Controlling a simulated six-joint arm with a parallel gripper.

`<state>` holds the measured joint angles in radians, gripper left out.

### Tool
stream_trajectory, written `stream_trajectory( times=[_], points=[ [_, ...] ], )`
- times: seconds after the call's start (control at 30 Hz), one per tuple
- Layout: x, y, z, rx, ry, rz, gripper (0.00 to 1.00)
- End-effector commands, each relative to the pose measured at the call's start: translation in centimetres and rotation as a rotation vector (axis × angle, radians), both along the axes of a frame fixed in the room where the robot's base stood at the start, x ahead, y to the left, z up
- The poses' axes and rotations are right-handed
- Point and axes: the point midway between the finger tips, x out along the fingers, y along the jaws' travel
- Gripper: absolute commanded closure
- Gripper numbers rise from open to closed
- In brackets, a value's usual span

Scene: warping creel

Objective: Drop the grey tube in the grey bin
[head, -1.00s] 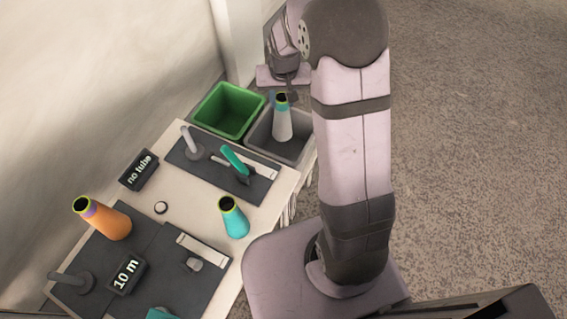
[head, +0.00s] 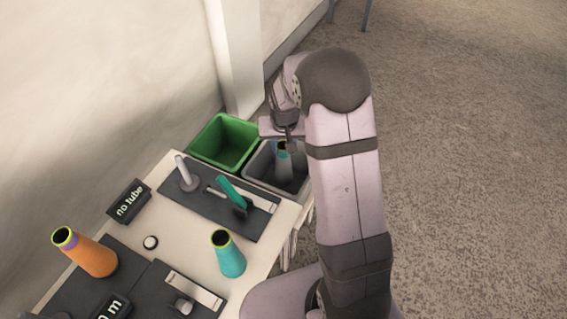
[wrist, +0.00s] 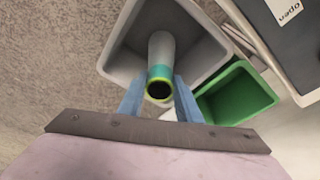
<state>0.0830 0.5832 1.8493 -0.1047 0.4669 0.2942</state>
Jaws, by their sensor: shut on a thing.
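The grey tube (head: 284,164) is a grey cone with a teal band and a yellow-green rim at its top. It hangs upright in my gripper (head: 286,143), its lower part inside the opening of the grey bin (head: 256,166). In the wrist view the tube (wrist: 161,52) points down into the grey bin (wrist: 205,50), between the two blue fingers of my gripper (wrist: 160,90). The fingers are shut on its top end. I cannot tell whether its bottom touches the bin floor.
A green bin (head: 225,141) stands left of the grey bin and looks empty. The table (head: 185,235) holds a turquoise tube (head: 228,258), an orange tube (head: 90,256), a dark mat with pegs (head: 205,205) and a "no tube" sign (head: 129,201). A wall is at the left.

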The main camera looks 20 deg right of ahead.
Motion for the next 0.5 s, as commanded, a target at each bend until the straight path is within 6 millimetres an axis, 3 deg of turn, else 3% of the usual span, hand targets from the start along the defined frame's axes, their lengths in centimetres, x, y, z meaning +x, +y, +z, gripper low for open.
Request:
stream_trajectory(
  times=[0.1,0.37,0.5],
  points=[
    [0.0,0.0,-1.3,0.000,0.001,0.001,0.94],
    [0.0,0.0,-1.9,-0.001,-0.001,0.001,0.94],
    [-0.1,0.0,-3.2,0.000,0.002,0.001,0.94]
  ],
)
